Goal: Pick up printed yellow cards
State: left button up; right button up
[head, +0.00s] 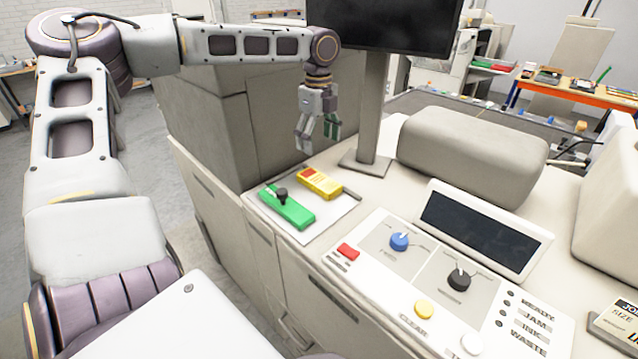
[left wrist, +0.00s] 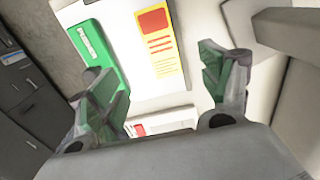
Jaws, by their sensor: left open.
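A yellow printed piece (head: 319,182) with a red patch lies on a white sheet (head: 332,221) on the machine's top. In the left wrist view the yellow piece (left wrist: 158,48) shows red and white blocks and lines of print. A green piece (head: 287,207) lies beside it, nearer the front edge, with a dark knob over it. My left gripper (head: 316,142) is open and empty, pointing down above and behind the yellow piece, clear of it. My right gripper is not in view.
A monitor post (head: 372,105) stands just right of my left gripper. A grey padded block (head: 471,151) lies further right. A control panel (head: 430,282) with blue and black knobs is at the front. A tilted display (head: 484,231) stands behind it.

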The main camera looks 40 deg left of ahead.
pick_arm(q)
send_over(319, 179)
jog(key=f, duration=0.7)
jog(key=shift+s+f, duration=0.15)
jog(key=shift+s, duration=0.1)
jog(key=shift+f, duration=0.1)
jog(key=shift+w+f+p, duration=0.15)
jog(key=shift+f+p, duration=0.5)
jog(key=shift+f, duration=1.85)
jog(key=c, duration=1.2)
